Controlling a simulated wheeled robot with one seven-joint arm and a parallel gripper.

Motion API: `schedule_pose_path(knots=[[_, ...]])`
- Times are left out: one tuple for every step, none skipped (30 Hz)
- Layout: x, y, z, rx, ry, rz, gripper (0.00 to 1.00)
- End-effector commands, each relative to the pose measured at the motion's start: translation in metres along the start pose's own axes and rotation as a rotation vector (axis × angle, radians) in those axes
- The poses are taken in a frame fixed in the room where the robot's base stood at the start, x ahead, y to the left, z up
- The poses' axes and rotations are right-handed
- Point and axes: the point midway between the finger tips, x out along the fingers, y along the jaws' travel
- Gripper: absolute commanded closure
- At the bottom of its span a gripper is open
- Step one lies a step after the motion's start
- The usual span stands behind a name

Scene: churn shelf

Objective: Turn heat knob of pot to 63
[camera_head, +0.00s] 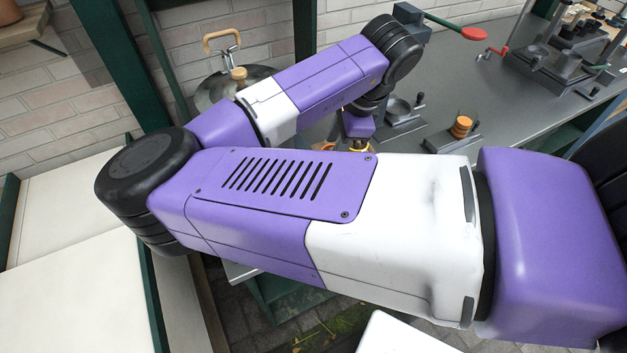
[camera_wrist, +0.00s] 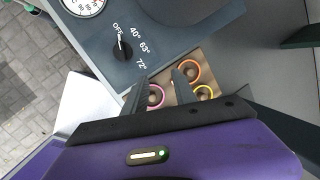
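In the wrist view the black heat knob (camera_wrist: 122,48) sits on a dark panel (camera_wrist: 95,35) printed OFF, 40°, 63° and 72°. Its white mark points toward OFF. My gripper (camera_wrist: 162,77) is open, with its two grey fingers apart and nothing held between them. The fingers are below and to the right of the knob in the picture, not touching it. In the head view a metal pot (camera_head: 212,92) with a wooden-handled lid stands behind my arm, which hides part of it. The knob and my gripper's fingers are hidden there.
A white dial gauge (camera_wrist: 82,6) is beside the knob. Beneath the fingers lies a wooden rack (camera_wrist: 190,90) with pink, orange and yellow rings. The grey counter (camera_head: 470,85) holds a red-handled lever (camera_head: 455,25) and small fixtures; a green post (camera_head: 305,30) stands behind my arm.

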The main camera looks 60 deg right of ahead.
Motion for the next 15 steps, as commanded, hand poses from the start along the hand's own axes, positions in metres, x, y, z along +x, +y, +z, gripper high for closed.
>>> schedule_pose_path(knots=[[0.004, 0.014, 0.008, 0.024, -0.038, 0.055, 0.67], [0.004, 0.021, 0.013, 0.039, -0.06, 0.084, 0.67], [0.003, 0.028, 0.02, 0.055, -0.086, 0.115, 0.67], [0.002, 0.032, 0.025, 0.066, -0.103, 0.134, 0.67], [0.001, 0.036, 0.029, 0.077, -0.119, 0.152, 0.67], [0.0, 0.04, 0.034, 0.09, -0.137, 0.172, 0.67], [-0.001, 0.042, 0.036, 0.098, -0.148, 0.182, 0.67], [-0.001, 0.044, 0.039, 0.105, -0.157, 0.189, 0.67], [-0.001, 0.045, 0.041, 0.112, -0.165, 0.195, 0.67], [0.0, 0.046, 0.043, 0.115, -0.169, 0.199, 0.67], [0.002, 0.046, 0.043, 0.119, -0.169, 0.199, 0.67], [0.006, 0.046, 0.043, 0.12, -0.167, 0.198, 0.67], [0.009, 0.047, 0.043, 0.119, -0.165, 0.199, 0.67], [0.013, 0.048, 0.044, 0.117, -0.165, 0.199, 0.67], [0.019, 0.049, 0.045, 0.117, -0.164, 0.199, 0.67]])
